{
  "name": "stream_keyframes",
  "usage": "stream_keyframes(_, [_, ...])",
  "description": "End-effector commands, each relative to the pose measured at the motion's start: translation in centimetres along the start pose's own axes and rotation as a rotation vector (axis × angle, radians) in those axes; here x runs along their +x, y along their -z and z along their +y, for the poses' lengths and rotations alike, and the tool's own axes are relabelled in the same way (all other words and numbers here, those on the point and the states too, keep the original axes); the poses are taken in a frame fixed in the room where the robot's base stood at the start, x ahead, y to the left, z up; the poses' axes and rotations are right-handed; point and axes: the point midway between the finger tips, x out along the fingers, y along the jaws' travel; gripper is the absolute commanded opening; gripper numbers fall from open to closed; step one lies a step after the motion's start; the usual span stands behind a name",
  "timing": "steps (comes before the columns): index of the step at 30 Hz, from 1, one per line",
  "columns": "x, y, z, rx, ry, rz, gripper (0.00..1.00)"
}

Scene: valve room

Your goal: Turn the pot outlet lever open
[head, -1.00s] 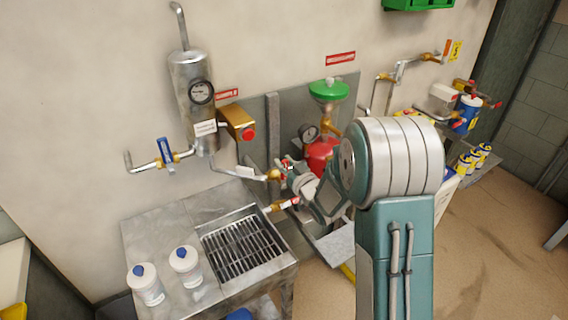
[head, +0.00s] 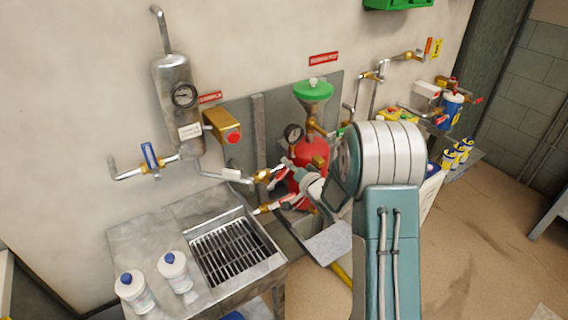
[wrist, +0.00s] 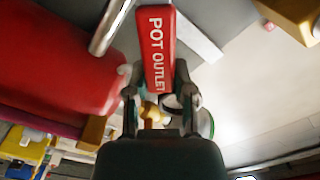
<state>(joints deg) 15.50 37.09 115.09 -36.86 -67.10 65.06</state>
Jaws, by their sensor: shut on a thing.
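The pot outlet lever is a red handle (wrist: 158,45) with "POT OUTLET" in white letters in the wrist view. My gripper (wrist: 160,95) is shut on the lever, with one finger on each side of its lower part. A brass fitting (wrist: 152,112) shows just behind the fingers. In the head view my gripper (head: 287,182) is at the pipework left of the red pot (head: 312,155). My wrist and fingers hide most of the lever there, so its exact angle is unclear.
A metal sink with a grate (head: 232,252) lies below left, with two white bottles (head: 152,280) on its top. A green funnel (head: 313,90) tops the pot. A tank with a gauge (head: 185,95) and a blue-handled valve (head: 150,156) are on the wall at left.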

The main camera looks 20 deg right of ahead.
Motion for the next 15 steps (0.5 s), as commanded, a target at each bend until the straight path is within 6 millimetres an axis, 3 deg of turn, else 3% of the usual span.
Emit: stream_keyframes(15, [0.1, -0.8, 4.1, 0.468, -0.002, 0.004, 0.0])
